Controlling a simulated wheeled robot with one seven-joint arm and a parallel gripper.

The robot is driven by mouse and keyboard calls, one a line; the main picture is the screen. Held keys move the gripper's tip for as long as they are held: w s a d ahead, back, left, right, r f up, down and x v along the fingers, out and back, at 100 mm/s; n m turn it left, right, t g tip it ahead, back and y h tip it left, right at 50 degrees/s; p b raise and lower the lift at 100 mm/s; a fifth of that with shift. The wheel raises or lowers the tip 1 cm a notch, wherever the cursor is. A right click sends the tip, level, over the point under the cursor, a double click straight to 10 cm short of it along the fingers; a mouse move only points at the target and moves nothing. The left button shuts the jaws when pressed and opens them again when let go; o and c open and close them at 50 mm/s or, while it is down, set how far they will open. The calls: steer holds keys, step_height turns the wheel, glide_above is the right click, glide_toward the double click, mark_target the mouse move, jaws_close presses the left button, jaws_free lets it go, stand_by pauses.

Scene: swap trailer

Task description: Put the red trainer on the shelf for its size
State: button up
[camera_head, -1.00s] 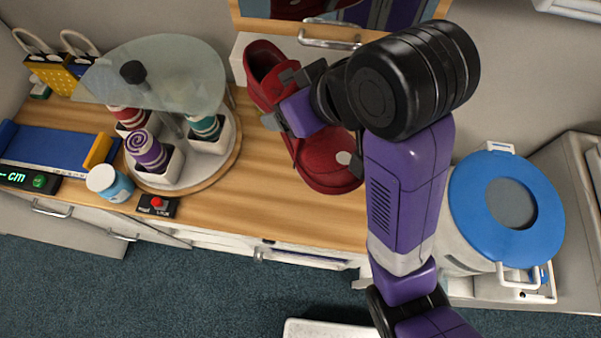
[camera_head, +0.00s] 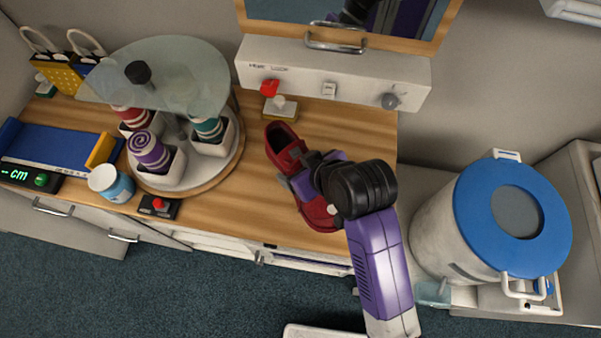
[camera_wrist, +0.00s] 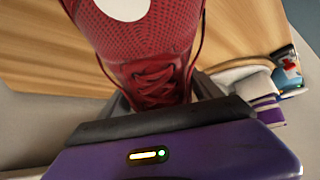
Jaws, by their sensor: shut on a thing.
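The red trainer (camera_head: 322,217) is over the right half of the wooden counter in the head view, its open heel end towards the wall and its toe towards the counter's front edge. My gripper (camera_head: 301,172) is shut on it around the middle. In the wrist view, the trainer's laces and red mesh (camera_wrist: 150,85) fill the top middle, just beyond my gripper (camera_wrist: 165,115). I cannot tell whether its sole touches the counter. No size mark is readable on it. No shelf with size labels can be made out.
A blue measuring board (camera_head: 55,148) with a "cm" display (camera_head: 18,174) lies at the left. A round carousel (camera_head: 215,172) with rolled socks under a glass disc stands left of the trainer. A white switch box (camera_head: 300,68) is behind. A blue-lidded bin (camera_head: 475,215) stands right.

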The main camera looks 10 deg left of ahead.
steer(key=shift+f, duration=2.1)
steer(key=o, duration=1.9)
steer(key=shift+f, duration=0.1)
steer(key=v, duration=1.2)
